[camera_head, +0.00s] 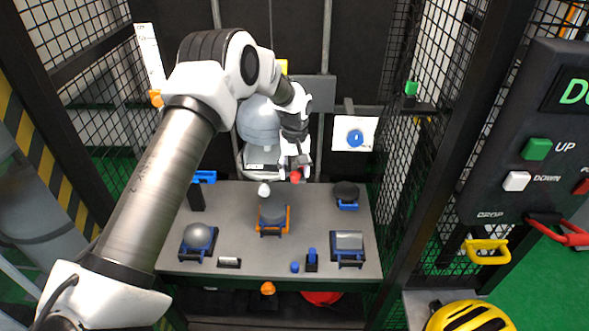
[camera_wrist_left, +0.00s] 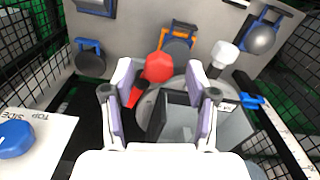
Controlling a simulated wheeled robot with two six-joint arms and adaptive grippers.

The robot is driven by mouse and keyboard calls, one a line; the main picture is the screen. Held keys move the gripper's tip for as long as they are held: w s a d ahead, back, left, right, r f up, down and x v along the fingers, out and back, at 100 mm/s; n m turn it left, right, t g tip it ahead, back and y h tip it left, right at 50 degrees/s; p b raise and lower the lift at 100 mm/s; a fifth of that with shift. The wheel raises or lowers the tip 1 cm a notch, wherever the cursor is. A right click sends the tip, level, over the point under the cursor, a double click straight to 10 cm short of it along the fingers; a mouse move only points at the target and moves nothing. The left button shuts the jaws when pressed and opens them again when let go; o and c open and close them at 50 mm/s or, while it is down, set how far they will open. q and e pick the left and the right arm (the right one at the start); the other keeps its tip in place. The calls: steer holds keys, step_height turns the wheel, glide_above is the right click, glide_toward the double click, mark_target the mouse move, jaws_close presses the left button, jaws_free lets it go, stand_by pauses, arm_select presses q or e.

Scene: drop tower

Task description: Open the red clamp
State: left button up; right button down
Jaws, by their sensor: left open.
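The red clamp shows in the left wrist view as a red faceted knob (camera_wrist_left: 158,67) with a red lever (camera_wrist_left: 140,97) below it. It is on or beside a grey block-like fixture (camera_wrist_left: 190,120). In the head view only a small red part (camera_head: 295,177) shows below my gripper. My left gripper (camera_head: 299,163) is above the back edge of the grey table. In the left wrist view its two fingers (camera_wrist_left: 161,84) are spread on either side of the red knob, with gaps to it. I cannot tell how deep the knob sits between them. My right gripper is not in view.
A large grey rounded body (camera_head: 258,122) hangs beside my left forearm. The grey table (camera_head: 235,200) holds several small fixtures, including an orange-framed one (camera_head: 272,215). Black mesh walls (camera_head: 410,90) close the sides. A control panel (camera_head: 540,130) stands at the right.

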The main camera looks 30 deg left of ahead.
arm_select(q)
steer(key=shift+d+f, duration=0.1)
steer(key=shift+c, duration=0.4)
jaws_close()
steer(key=shift+a+m+p, duration=0.35)
steer(key=shift+m+p, duration=0.15)
steer(key=shift+m, duration=0.3)
steer(key=shift+s+a+m, duration=0.1)
steer(key=shift+a+m, duration=0.05)
steer(key=shift+m, duration=0.25)
steer(key=shift+o, duration=0.4)
jaws_free()
